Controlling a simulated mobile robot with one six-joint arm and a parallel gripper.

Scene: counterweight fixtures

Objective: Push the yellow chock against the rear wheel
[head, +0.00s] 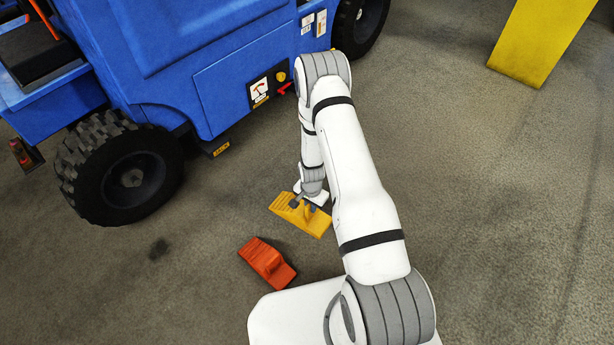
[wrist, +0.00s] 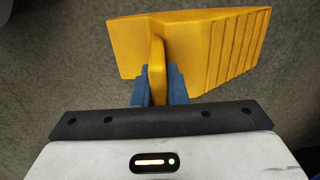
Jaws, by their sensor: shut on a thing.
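The yellow chock (head: 318,225) is at floor level below the blue vehicle, with a ribbed sloping face at its left end in the head view. My gripper (head: 307,206) is above it. In the wrist view my gripper (wrist: 158,90) has its blue fingers shut on the upright handle of the yellow chock (wrist: 208,45). The black wheel (head: 125,177) at the left stands clear of the chock, with bare floor between them. Another wheel (head: 360,22) shows at the top, partly cut off. I cannot tell for certain which wheel is the rear one.
An orange-red chock (head: 266,262) lies on the floor just below and left of the yellow one. The blue vehicle (head: 190,55) fills the upper left. A yellow post or panel (head: 535,40) stands at the upper right. The floor on the right is clear.

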